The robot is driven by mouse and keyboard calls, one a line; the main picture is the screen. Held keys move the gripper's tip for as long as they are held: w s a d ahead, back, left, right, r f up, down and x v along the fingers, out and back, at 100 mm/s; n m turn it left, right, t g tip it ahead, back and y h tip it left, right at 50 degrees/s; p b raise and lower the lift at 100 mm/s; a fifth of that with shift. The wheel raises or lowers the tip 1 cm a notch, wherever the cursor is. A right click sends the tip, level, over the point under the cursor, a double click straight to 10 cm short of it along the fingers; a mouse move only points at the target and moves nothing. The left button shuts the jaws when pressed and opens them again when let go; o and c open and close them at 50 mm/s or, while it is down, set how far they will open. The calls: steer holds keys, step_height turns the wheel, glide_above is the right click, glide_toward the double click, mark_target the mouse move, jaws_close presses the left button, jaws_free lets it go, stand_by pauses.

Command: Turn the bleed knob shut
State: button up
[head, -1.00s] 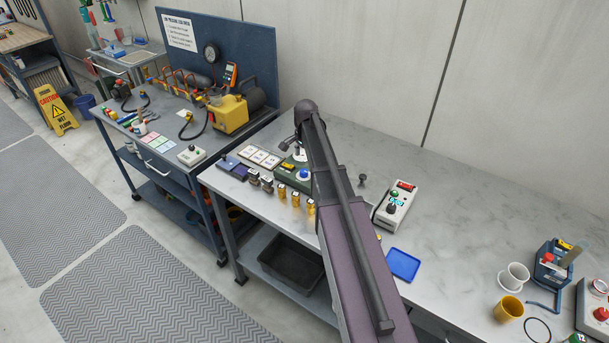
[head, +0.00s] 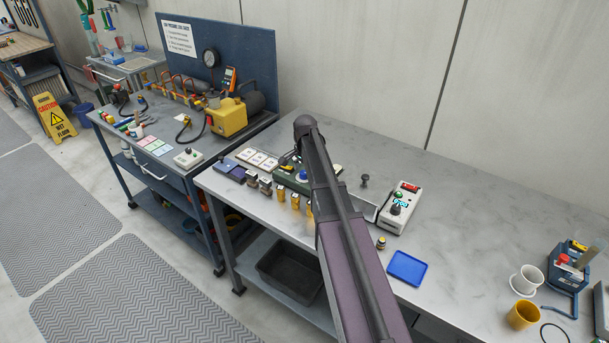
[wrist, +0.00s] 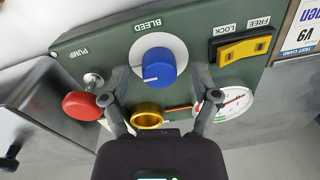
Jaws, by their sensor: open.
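The blue bleed knob (wrist: 159,67) sits on a white round dial on the green panel (wrist: 200,45) in the wrist view, under the word BLEED. Its white pointer line points to the left in that view. My gripper (wrist: 166,82) is open, with one finger to the left of the knob and one to the right; I cannot tell whether they touch it. In the head view the blue knob (head: 302,175) shows small on the green box, beside my arm. The gripper itself is hidden behind my arm there.
On the panel are a red pump knob (wrist: 82,106), a yellow lock/free switch (wrist: 243,47), a gauge (wrist: 237,102) and a brass ring (wrist: 147,116). Several brass fittings (head: 282,194) stand before the box. A grey controller (head: 398,207) and blue tray (head: 407,268) lie to the right.

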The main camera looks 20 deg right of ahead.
steer(key=shift+f, duration=0.1)
jaws_close()
steer(key=shift+d, duration=0.15)
